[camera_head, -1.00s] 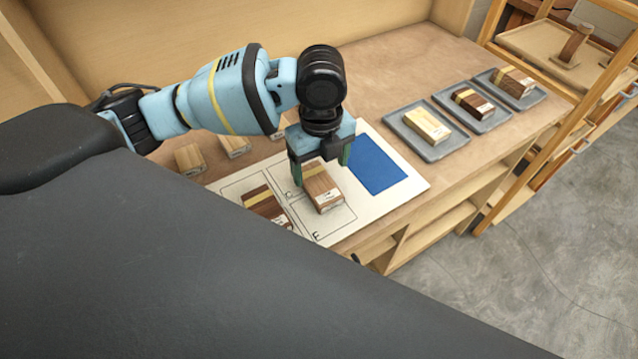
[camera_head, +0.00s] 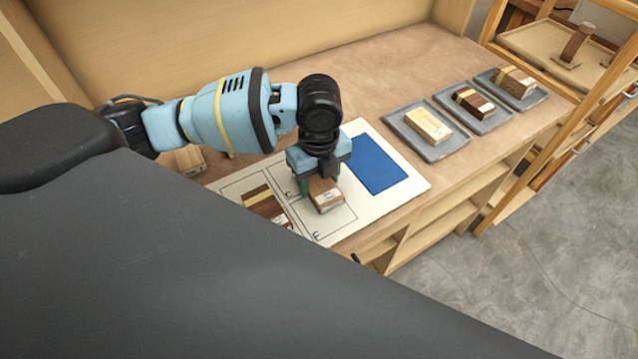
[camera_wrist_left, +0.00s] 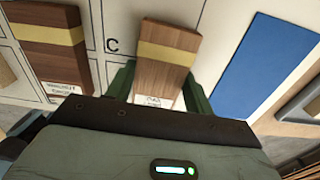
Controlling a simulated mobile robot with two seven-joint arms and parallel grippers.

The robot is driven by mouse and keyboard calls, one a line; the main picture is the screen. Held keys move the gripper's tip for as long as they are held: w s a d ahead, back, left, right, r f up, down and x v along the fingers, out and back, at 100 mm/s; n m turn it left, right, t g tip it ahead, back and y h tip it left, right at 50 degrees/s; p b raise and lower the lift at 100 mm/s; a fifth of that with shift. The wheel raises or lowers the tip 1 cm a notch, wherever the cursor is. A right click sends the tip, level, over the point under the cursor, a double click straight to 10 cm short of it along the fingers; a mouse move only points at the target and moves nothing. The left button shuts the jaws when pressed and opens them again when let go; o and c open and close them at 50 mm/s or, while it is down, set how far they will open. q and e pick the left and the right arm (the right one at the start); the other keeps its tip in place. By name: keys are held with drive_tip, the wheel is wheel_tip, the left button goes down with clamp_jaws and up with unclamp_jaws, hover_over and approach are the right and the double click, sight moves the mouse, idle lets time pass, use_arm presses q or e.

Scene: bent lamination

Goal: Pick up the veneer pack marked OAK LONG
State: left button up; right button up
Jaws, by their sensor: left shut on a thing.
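A brown veneer pack (camera_head: 326,197) with a pale yellow band lies on the white marked board (camera_head: 345,222). It also shows in the left wrist view (camera_wrist_left: 160,75), where the small print on its white label is too blurred to read for certain. My left gripper (camera_head: 320,190) points down over the pack and is shut on it, one green finger on each side. The pack appears to rest on the board still. A darker striped pack (camera_head: 264,205) lies to its left on the board; in the left wrist view its label seems to read walnut. My right gripper is not in view.
A blue rectangle (camera_head: 378,163) is on the board. Three grey trays (camera_head: 432,152) with one block each stand at the right of the bench. Another wood block (camera_head: 190,160) is partly hidden behind my left arm. Bare bench lies between board and trays.

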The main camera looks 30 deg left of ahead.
sight(317, 187)
use_arm(q)
drive_tip(key=shift+c, duration=0.6)
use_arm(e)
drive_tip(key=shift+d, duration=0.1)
use_arm(q)
drive_tip(key=shift+r, duration=0.1)
drive_tip(key=shift+r, duration=0.5)
drive_tip(key=r, duration=0.1)
drive_tip(key=s+r, duration=0.1)
drive_tip(key=shift+d+r, duration=0.1)
drive_tip(key=shift+r, duration=0.2)
drive_tip(key=s, duration=0.9)
drive_tip(key=s+d+r+p, duration=0.1)
drive_tip(key=s, duration=0.3)
drive_tip(key=shift+s+r, duration=0.1)
drive_tip(key=shift+s, duration=0.85)
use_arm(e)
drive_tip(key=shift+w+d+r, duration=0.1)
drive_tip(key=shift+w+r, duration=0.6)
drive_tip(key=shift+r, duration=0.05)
use_arm(q)
drive_tip(key=shift+d, duration=0.1)
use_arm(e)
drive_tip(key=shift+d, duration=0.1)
